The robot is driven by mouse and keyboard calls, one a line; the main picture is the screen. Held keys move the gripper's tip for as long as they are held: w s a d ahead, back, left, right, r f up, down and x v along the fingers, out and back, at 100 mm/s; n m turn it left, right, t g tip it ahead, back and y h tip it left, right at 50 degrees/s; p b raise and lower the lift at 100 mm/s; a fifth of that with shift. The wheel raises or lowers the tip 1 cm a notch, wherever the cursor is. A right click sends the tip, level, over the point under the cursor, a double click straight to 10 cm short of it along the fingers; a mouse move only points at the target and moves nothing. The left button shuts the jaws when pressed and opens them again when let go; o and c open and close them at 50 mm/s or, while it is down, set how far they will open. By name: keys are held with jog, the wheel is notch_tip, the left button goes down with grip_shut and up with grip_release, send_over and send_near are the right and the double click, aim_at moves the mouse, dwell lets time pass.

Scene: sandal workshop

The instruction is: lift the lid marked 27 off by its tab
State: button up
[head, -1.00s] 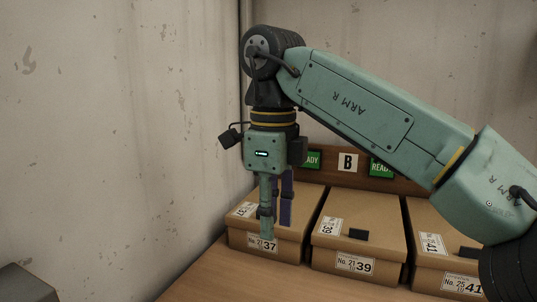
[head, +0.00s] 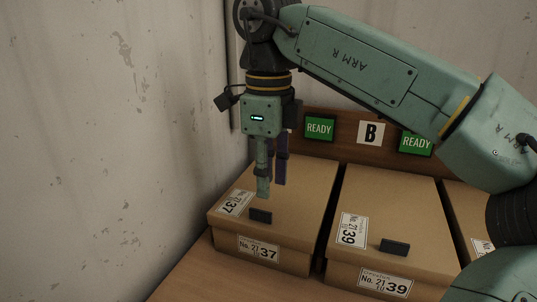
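I can read no 27 on any lid in view. The leftmost box is a brown carton marked 37, with its lid (head: 300,185) on and a small black tab (head: 261,215) standing near the lid's front edge. My gripper (head: 272,190) points down over this lid, with a green finger in front and a purple finger behind. The fingers are apart with nothing between them. In the picture the green fingertip is just above the tab and does not cover it. I cannot tell the exact height of the fingertips above the lid.
A similar box marked 39 (head: 390,205) with a black tab (head: 394,247) stands close on the right, and part of another box (head: 470,215) is beyond it. A wooden board (head: 345,139) with a B sign and green READY signs is behind. A bare wall (head: 110,130) is at left.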

aim_at(269, 213)
notch_tip(269, 213, down, 7)
jog(key=shift+w+p, duration=0.1)
jog(key=shift+p, duration=0.35)
jog(key=shift+c, duration=0.2)
grip_shut()
jog(key=shift+r, duration=0.15)
dwell(0.7)
jog(key=shift+r+p, duration=0.8)
jog(key=shift+r, duration=0.35)
